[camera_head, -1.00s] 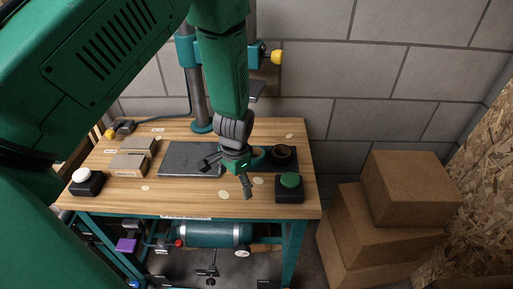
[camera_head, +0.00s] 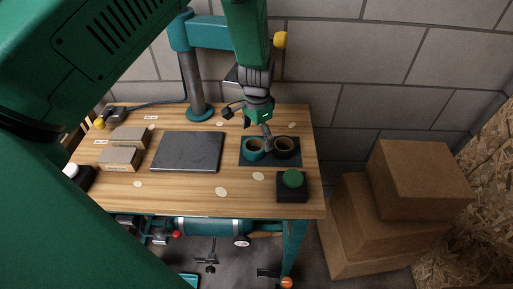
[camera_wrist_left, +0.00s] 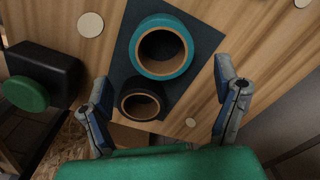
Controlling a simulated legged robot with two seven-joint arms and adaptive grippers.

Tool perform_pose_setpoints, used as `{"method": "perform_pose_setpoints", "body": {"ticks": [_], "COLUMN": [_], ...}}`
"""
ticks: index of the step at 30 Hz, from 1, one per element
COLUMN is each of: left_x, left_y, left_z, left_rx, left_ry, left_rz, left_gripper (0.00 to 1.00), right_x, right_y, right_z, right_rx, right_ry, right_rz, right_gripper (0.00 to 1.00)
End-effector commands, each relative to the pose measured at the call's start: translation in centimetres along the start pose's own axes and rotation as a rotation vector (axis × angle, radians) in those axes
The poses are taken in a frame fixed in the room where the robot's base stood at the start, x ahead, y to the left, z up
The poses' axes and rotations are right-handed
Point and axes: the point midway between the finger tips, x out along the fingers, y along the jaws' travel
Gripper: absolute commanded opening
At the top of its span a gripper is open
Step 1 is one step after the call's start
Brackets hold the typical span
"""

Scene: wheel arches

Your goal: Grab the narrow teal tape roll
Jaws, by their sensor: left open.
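The teal tape roll (camera_head: 250,156) lies flat on a dark mat (camera_head: 270,162) at the right of the bench. It also shows in the left wrist view (camera_wrist_left: 162,21), with a brown core. A black tape roll (camera_head: 285,156) sits right beside it, nearer the finger opening's lower part in the left wrist view (camera_wrist_left: 127,112). My left gripper (camera_head: 247,126) is open and empty, above and behind the rolls. One finger overlaps the gap between the rolls in the head view. In the left wrist view its fingers (camera_wrist_left: 162,76) stand on either side of the rolls. My right gripper is not in view.
A black box with a green button (camera_head: 291,182) stands in front of the rolls. A dark grey plate (camera_head: 188,152) and two small blocks (camera_head: 119,159) lie to the left. A teal-armed stand (camera_head: 195,85) rises behind. Cardboard boxes (camera_head: 420,180) are stacked to the right.

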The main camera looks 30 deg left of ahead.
Motion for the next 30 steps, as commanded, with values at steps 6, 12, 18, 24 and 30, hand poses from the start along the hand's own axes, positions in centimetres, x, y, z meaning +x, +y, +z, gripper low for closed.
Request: {"method": "perform_pose_setpoints", "body": {"ticks": [6,12,18,24,30], "left_x": [2.1,4.8,5.3,5.3,5.4], "left_y": [0.1,0.2,0.1,0.0,-0.1], "left_z": [0.3,0.2,0.2,0.3,0.3], "left_rx": [-0.001,0.000,-0.001,-0.001,-0.001], "left_ry": [-0.003,-0.001,0.001,0.001,0.001], "left_rz": [0.000,-0.004,-0.003,-0.002,-0.001], "left_gripper": [0.83,0.83,0.83,0.48,0.29], "right_x": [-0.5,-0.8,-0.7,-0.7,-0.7], "right_y": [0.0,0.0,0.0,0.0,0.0], "right_z": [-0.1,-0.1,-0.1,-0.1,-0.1], "right_rx": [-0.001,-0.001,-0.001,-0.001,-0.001], "right_ry": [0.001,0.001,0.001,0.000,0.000], "right_rz": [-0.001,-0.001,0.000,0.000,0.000], "right_gripper": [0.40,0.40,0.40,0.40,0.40]}}
